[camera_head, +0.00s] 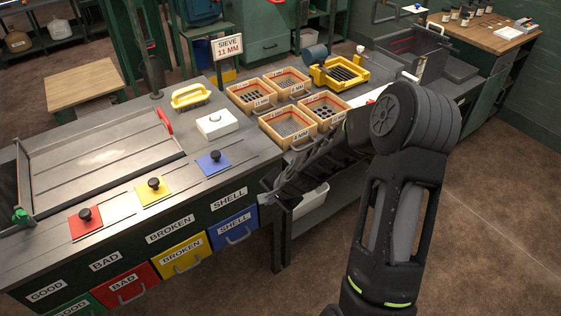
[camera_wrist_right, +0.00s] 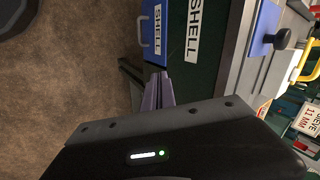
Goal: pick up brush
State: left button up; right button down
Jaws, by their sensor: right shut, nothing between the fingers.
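My right gripper (camera_head: 270,192) is in front of the bench's front edge, near the blue SHELL drawer (camera_head: 234,229), apart from both items. Its fingers (camera_wrist_right: 158,92) are shut and empty in the right wrist view. My left gripper is not in view.
Red (camera_head: 86,222), yellow (camera_head: 154,192) and blue (camera_head: 213,163) knobbed plates lie along the bench front. Several wooden sieve boxes (camera_head: 251,96) stand to the right. A sign (camera_head: 228,47) rises behind them. The floor at right is clear.

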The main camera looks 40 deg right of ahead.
jog(key=s+a+f+n+g+y, duration=0.1)
jog(key=s+a+f+n+g, duration=0.1)
jog(key=s+a+f+n, duration=0.5)
jog(key=s+a+f+n+g+y, duration=0.15)
jog(key=s+a+f, duration=0.4)
jog(key=a, duration=0.55)
jog(key=s+a+f+n+g, duration=0.2)
jog(key=s+a+n, duration=0.3)
jog(key=s+a, duration=0.5)
jog(key=shift+s+f+y, duration=0.35)
jog(key=shift+s+f, duration=0.5)
jog(key=shift+f, duration=0.05)
